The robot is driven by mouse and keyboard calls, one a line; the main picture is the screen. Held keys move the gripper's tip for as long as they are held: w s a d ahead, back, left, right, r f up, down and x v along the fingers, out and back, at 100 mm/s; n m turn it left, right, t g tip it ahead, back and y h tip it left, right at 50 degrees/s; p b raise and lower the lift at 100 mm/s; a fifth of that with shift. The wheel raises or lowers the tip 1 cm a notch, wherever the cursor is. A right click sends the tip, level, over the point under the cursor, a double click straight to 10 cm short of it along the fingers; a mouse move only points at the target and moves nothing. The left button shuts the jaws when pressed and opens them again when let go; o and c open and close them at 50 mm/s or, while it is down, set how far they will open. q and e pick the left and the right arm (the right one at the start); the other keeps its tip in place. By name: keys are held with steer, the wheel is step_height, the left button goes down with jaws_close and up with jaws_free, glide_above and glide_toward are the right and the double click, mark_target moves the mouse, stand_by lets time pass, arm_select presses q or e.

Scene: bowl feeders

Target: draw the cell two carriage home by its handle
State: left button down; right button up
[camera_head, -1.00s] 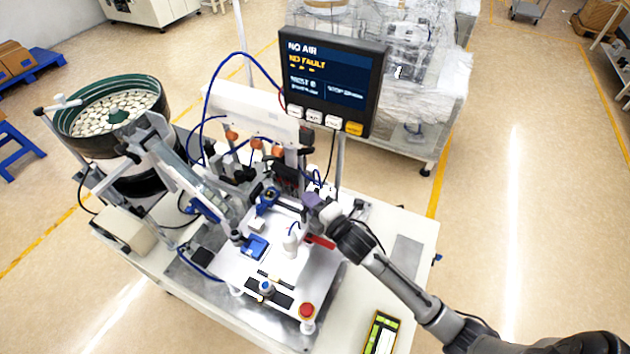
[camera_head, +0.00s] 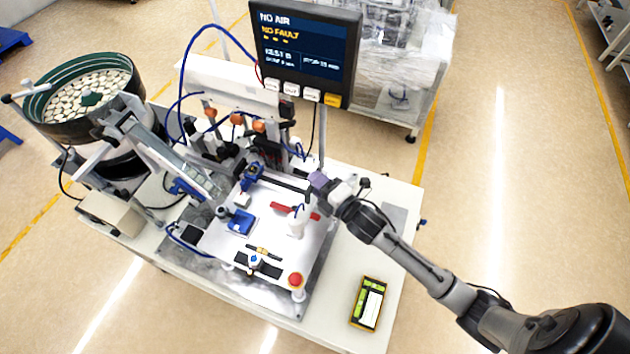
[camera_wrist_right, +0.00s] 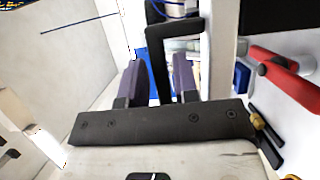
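My right gripper (camera_head: 318,182), with purple fingers, is at the right side of the bowl feeder station. In the head view a dark bar (camera_head: 285,183) runs from the station mechanism to the gripper. The carriage body itself is hard to make out. My left gripper is not in view.
A red lever (camera_head: 295,211) lies just below the gripper, near a white post. A red stop button (camera_head: 295,280) and a blue block (camera_head: 241,222) are on the white plate. The screen (camera_head: 303,55) reads NO AIR, NO FAULT.

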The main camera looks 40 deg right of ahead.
steer(key=shift+o, duration=1)
steer(key=shift+w+a, duration=0.1)
steer(key=shift+f, duration=0.1)
steer(key=shift+s, duration=0.5)
steer(key=s+d+b, duration=0.2)
steer(key=s+b, duration=0.1)
steer(key=s, duration=0.9)
steer(key=shift+s+d, duration=0.2)
steer(key=shift+s, duration=0.15)
